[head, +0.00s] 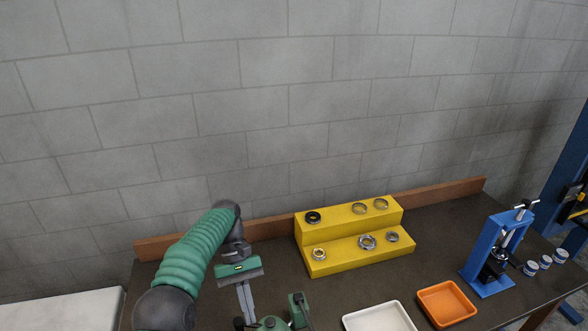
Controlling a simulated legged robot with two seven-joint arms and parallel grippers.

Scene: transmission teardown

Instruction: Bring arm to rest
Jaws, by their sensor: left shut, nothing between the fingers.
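My left arm comes in at the lower left, with a ribbed green sleeve (195,253) and dark joints. My left gripper (248,312) hangs from it over the left part of the table (430,241), fingers pointing down. Its grey fingers are together and hold nothing. Green and dark parts at the bottom edge, close to the fingertips, are cut off, and I cannot tell what they belong to. My right gripper is not in view.
A yellow stepped stand (345,246) holds several rings and bearings. A white tray (380,318) and an orange tray (447,303) lie in front. A blue press (488,252) stands at right, beside several small cans (545,261).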

